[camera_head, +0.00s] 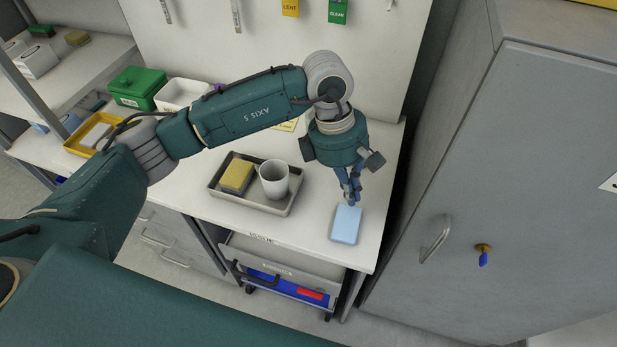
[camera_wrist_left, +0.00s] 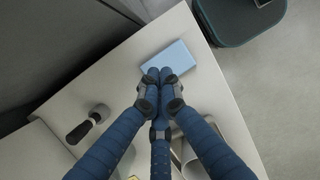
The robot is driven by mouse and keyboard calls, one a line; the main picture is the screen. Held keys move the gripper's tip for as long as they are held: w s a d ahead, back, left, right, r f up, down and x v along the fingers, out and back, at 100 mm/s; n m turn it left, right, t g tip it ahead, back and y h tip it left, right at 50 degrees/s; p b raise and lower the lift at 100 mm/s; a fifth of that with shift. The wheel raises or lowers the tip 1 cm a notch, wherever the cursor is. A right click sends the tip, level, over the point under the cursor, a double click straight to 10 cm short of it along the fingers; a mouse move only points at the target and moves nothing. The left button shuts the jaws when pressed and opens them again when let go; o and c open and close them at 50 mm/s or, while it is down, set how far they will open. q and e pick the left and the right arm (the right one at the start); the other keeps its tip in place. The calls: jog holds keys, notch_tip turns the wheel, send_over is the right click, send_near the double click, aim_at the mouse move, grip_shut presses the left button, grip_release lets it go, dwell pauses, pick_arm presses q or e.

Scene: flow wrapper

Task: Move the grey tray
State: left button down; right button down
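The grey tray (camera_head: 246,202) lies flat on the white worktop, left of my left gripper. It holds a yellow sponge (camera_head: 237,175) and a white cup (camera_head: 273,180), which stands upright. My left gripper (camera_head: 354,200) points down to the right of the tray, apart from it. Its blue fingers are drawn together at the tips (camera_wrist_left: 160,73), at the edge of a light blue block (camera_head: 346,224). The block lies on the worktop; it also shows in the left wrist view (camera_wrist_left: 168,62). Whether the fingertips touch it, I cannot tell. My right gripper is out of view.
A green box (camera_head: 137,88), a white bin (camera_head: 183,94) and a yellow tray (camera_head: 82,146) stand at the back left. A grey cabinet (camera_head: 500,180) stands to the right. A black-handled object (camera_wrist_left: 82,130) shows in the left wrist view. An open drawer (camera_head: 285,285) juts out below the worktop.

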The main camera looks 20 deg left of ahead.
pick_arm(q)
jog(key=w+a+y, duration=0.3)
jog(key=a, duration=0.5)
jog(key=shift+t, duration=0.3)
jog(key=f+p, duration=0.1)
jog(key=f, duration=0.1)
jog(key=f+p, duration=0.1)
jog(key=f, duration=0.2)
jog(key=f+p, duration=0.1)
jog(key=f, duration=0.2)
jog(key=shift+d+f, duration=0.25)
jog(key=a+p, duration=0.2)
jog(key=a, duration=0.1)
jog(key=shift+w+a+f, duration=0.1)
jog(key=shift+a+f, duration=0.1)
jog(key=shift+a, duration=0.35)
